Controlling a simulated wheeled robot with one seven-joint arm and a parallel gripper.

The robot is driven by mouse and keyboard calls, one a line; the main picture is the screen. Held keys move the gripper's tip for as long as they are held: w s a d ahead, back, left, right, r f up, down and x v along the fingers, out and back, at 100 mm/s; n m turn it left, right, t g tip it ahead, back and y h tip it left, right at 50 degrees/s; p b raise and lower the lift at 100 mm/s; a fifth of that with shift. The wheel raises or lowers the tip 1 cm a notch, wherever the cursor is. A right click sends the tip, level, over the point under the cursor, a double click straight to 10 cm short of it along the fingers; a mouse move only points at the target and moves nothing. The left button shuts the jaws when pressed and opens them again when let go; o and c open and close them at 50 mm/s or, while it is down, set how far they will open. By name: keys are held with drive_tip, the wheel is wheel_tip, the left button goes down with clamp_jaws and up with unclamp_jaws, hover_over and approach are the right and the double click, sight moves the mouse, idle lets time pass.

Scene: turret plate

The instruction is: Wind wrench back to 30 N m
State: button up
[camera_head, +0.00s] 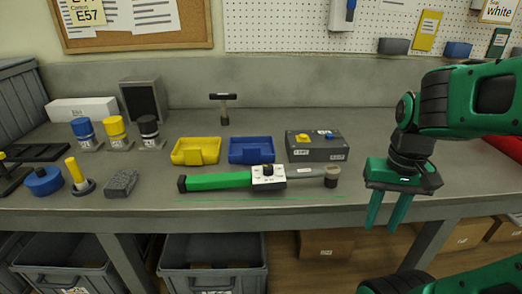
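The torque wrench (218,181) lies lengthwise on the grey bench near its front edge. It has a green handle at the left, a white block with a black knob (267,170) in the middle, and a grey shaft ending in a dark round head (331,177) at the right. The setting on its scale is too small to read. My gripper (382,228) points down at the right of the wrench head, by the bench's front edge. Its two green fingers are apart with nothing between them, and it does not touch the wrench.
A yellow tray (196,161), a blue tray (251,161) and a grey control box (317,155) stand behind the wrench. A hammer (224,108) stands further back. Coloured cylinders (116,128) and a grey block (121,183) are at the left. A thin green line (230,200) runs before the wrench.

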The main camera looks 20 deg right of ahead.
drive_tip(key=shift+w+a, duration=0.2)
drive_tip(key=shift+w, duration=0.35)
drive_tip(key=shift+o, duration=1.4)
wheel_tip(320, 180, up, 15)
drive_tip(key=m+h, duration=0.1)
hover_over(268, 166)
wheel_tip(268, 166, down, 10)
drive_tip(key=shift+a+f, duration=0.15)
drive_tip(key=shift+f, duration=0.1)
drive_tip(key=c, duration=1.1)
